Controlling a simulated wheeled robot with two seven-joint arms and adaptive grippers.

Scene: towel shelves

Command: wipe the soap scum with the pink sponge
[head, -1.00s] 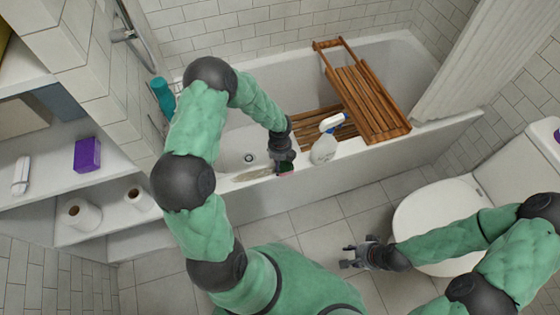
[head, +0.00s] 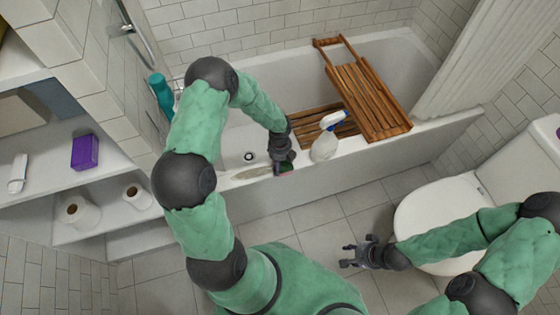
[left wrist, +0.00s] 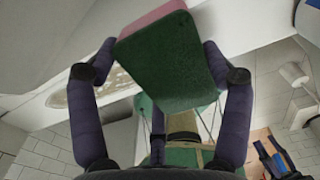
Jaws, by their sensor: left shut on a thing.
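The sponge (left wrist: 168,62), pink with a dark green face, is held between the fingers of my left gripper (left wrist: 160,75) in the left wrist view. In the head view my left gripper (head: 283,165) is at the tub's front rim, with the sponge (head: 285,169) small and mostly hidden under it. The soap scum (head: 252,173) is a brownish streak on the rim just left of the sponge; it also shows in the left wrist view (left wrist: 112,82). Whether the sponge touches the rim is unclear. My right gripper (head: 360,254) is open and empty above the floor.
A white spray bottle (head: 324,146) stands on the rim close to the right of my left gripper. A wooden rack (head: 368,100) lies across the tub (head: 440,131). A toilet (head: 432,212) is at right. Shelves with a purple box (head: 85,152) stand at left.

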